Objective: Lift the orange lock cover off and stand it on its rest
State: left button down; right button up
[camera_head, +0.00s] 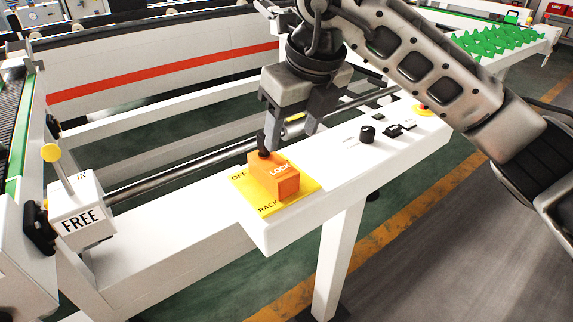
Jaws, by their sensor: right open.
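The orange lock cover (275,177), marked LOCK, sits on a yellow plate (312,187) at the near end of the white control panel. The plate's visible lettering reads OFF and RACK. A small black knob (264,153) shows at the cover's top left edge. My right gripper (287,143) points down just above and behind the cover, its fingers apart. One finger is close to the black knob; whether they touch I cannot tell. The cover's rest is not clearly identifiable. My left gripper is not in view.
A white box marked FREE (82,215) with a yellow-topped lever (58,168) stands at the left. Further along the panel are a black dial (367,134), black switches (399,128) and a yellow-and-red button (423,109). A metal bar (165,182) runs behind the panel.

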aim_at(282, 171)
jog(key=b+x, duration=0.4)
jog(key=x, duration=0.4)
jog(key=shift+f, duration=0.4)
jog(key=shift+w+a+f+b, duration=0.15)
jog(key=shift+a+f+b, duration=0.05)
jog(key=shift+f+b, duration=0.35)
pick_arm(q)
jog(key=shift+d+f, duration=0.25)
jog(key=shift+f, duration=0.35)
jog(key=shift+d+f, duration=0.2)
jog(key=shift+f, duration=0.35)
